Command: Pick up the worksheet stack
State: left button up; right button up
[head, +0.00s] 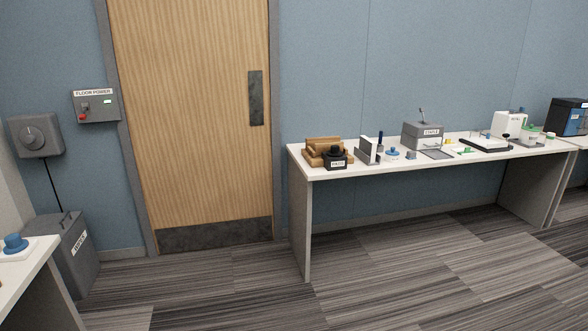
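I cannot make out a worksheet stack for certain in the head view. A long white table (330,171) stands against the blue wall at the right, some way off, with many small items on it. A grey upright holder with a white face (368,150) stands near its left end; I cannot tell whether it holds paper. A flat grey piece (437,154) lies near the table's middle, too small to identify. Neither of my grippers is in view.
A wooden door (190,110) is shut at the centre left. A grey bin (70,255) stands left of it, behind a white table corner (22,268) with a blue knob-like item (15,243). The carpet (400,270) before the long table is clear.

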aim_at(369, 146)
jog(key=i+l+z, duration=0.25)
jog(key=i+z, duration=0.2)
jog(key=i, duration=0.2)
jog(key=i+z, duration=0.5)
jog(key=i, duration=0.2)
jog(key=i+j+z, duration=0.3)
jog(key=i+z, duration=0.15)
jog(key=i, duration=0.2)
jog(key=i+l+u, duration=0.2)
jog(key=i, duration=0.35)
jog(key=i+l+u, duration=0.25)
jog(key=i, duration=0.25)
jog(key=i+l+u, duration=0.2)
jog(key=i+l, duration=0.2)
jog(key=i, duration=0.1)
